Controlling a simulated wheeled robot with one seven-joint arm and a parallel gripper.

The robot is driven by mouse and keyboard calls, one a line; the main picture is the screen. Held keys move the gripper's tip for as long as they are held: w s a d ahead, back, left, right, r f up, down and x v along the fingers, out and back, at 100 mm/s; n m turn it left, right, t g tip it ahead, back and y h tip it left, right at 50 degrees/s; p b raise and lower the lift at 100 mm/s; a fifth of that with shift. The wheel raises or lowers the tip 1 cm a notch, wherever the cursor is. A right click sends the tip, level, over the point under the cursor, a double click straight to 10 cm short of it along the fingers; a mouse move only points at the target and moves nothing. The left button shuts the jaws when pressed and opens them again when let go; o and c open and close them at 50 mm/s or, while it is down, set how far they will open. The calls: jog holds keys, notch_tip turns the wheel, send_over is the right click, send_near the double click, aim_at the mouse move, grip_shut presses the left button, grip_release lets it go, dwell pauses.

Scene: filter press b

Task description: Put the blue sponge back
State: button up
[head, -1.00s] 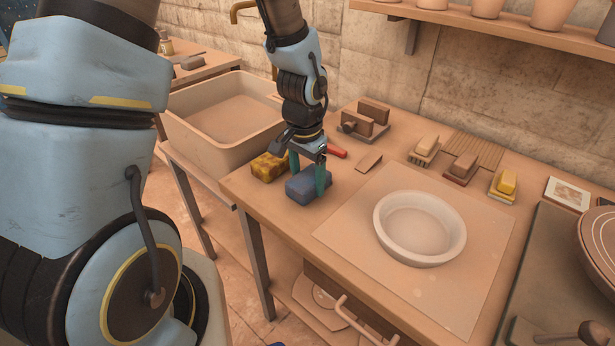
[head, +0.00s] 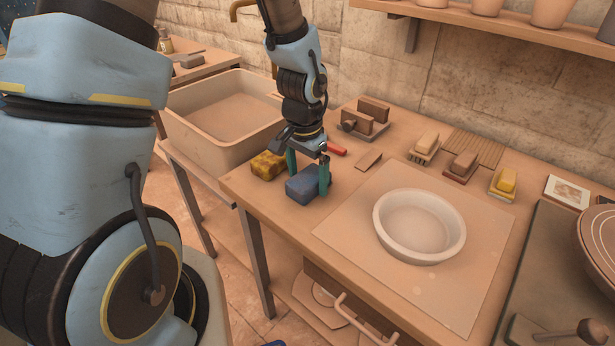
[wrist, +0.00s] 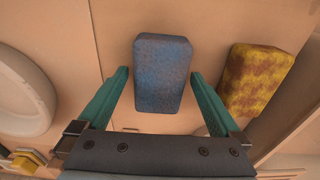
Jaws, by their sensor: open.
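The blue sponge (head: 303,187) lies on the wooden table near its left front corner. It also shows in the wrist view (wrist: 162,72), between and just beyond the two green fingertips. My gripper (head: 307,176) is open, with its fingers pointing down on either side of the sponge. In the wrist view my gripper (wrist: 160,75) has a visible gap between each finger and the sponge. A yellow-brown sponge (head: 268,165) lies just left of the blue one, near my left finger. It shows to the right in the wrist view (wrist: 257,78).
A pale basin (head: 220,125) stands left of the table. A white round dish (head: 419,228) sits on a board (head: 350,232) to the right. Brushes on small holders (head: 461,166) and a wooden block rack (head: 365,122) stand at the back. A red-handled tool (head: 337,150) lies behind my gripper.

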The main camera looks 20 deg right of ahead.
aim_at(305, 179)
notch_tip(305, 179, up, 12)
jog(key=w+a+n+t, duration=0.1)
jog(key=a+n, duration=1)
jog(key=a, duration=1.4)
jog(key=shift+w+f+b, duration=0.15)
jog(key=shift+f+b, duration=0.2)
jog(key=shift+b, duration=0.05)
